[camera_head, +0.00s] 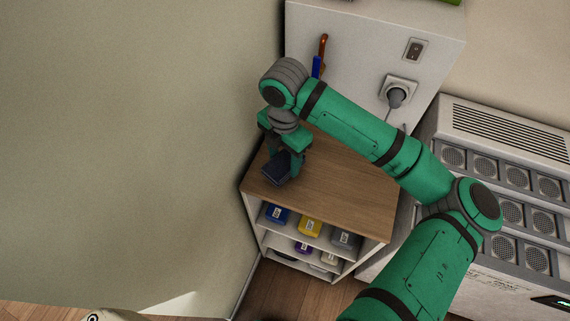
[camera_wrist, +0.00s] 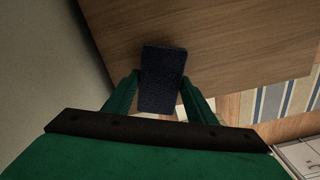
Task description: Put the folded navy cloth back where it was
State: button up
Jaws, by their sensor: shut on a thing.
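The folded navy cloth (camera_head: 277,168) is a small dark blue block at the left part of the shelf unit's wooden top (camera_head: 335,190). My gripper (camera_head: 284,160) points down and is shut on the cloth. In the wrist view the cloth (camera_wrist: 163,78) sits between the two green fingers (camera_wrist: 160,92), with its far end reaching past the fingertips over the wood. I cannot tell whether the cloth touches the wooden top or is held just above it.
Below the top, open shelves hold a blue bin (camera_head: 277,214), a yellow bin (camera_head: 309,227) and a grey bin (camera_head: 345,239). A wall stands close on the left. A white cabinet with a socket (camera_head: 400,90) is behind. The right part of the top is clear.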

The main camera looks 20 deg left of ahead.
aim_at(284, 161)
notch_tip(284, 161, down, 3)
jog(key=shift+s+f, duration=0.1)
jog(key=o, duration=1)
jog(key=shift+c, duration=0.2)
notch_tip(284, 161, up, 11)
jog(key=shift+r, duration=0.55)
